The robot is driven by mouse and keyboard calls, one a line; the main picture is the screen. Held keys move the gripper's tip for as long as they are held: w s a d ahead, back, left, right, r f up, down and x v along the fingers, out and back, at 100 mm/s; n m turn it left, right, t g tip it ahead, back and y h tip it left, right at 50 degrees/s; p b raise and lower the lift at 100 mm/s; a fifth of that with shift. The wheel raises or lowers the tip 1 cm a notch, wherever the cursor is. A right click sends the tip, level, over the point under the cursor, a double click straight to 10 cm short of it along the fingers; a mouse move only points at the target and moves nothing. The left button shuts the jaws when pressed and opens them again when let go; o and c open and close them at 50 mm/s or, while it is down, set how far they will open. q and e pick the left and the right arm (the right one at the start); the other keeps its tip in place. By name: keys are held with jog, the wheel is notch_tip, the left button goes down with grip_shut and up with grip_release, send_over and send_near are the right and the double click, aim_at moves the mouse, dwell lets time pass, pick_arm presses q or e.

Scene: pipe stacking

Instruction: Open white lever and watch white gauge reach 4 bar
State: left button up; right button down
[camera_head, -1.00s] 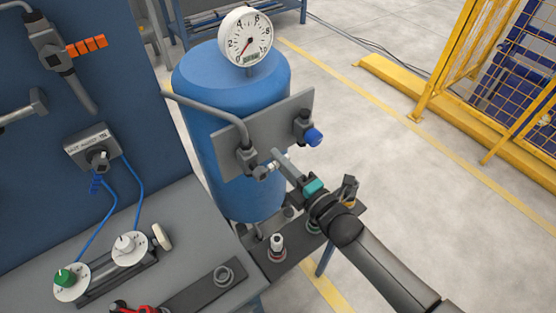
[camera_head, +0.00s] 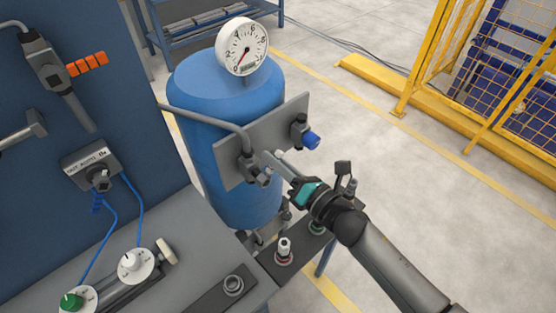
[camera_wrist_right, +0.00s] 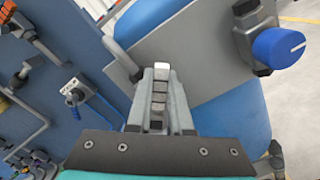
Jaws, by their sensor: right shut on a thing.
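The white gauge (camera_head: 242,46) stands on top of the blue tank (camera_head: 225,85); its thin needle points to the lower left, near the low end of the scale. My right gripper (camera_head: 272,158) reaches in from the lower right to the valve (camera_head: 254,169) on the grey plate. It is shut on the white lever, whose small white end (camera_head: 280,154) shows by the fingertips. In the right wrist view the white lever tip (camera_wrist_right: 161,67) sits between the fingertips; the rest of the lever is hidden. My left gripper is out of view.
A blue knob (camera_head: 311,139) sits on the plate's right side, close to my right gripper. A grey bench (camera_head: 205,255) with round fittings and a blue tool panel (camera_head: 130,90) lie left. A yellow fence (camera_head: 430,60) stands at the right.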

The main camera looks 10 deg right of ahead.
jog(key=n, duration=0.1)
jog(key=a+n, duration=0.1)
jog(key=n, duration=0.1)
jog(key=s+r+n+b, duration=0.1)
jog(key=shift+a+n, duration=0.25)
jog(key=shift+n, duration=0.05)
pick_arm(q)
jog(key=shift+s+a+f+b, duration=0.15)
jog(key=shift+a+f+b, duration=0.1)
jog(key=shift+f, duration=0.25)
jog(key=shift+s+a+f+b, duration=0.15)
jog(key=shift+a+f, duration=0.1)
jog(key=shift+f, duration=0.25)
pick_arm(e)
jog(key=shift+s+a+r+n, duration=0.1)
jog(key=shift+s+a+n, duration=0.2)
jog(key=shift+n, duration=0.55)
jog(key=shift+s+a+r+n, duration=0.1)
jog(key=shift+s+a+n, duration=0.2)
jog(key=shift+n, duration=0.55)
jog(key=shift+a+f, duration=0.1)
jog(key=c, duration=0.8)
grip_release()
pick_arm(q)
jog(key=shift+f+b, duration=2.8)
pick_arm(e)
jog(key=shift+v, duration=7.6)
jog(key=shift+w, duration=0.1)
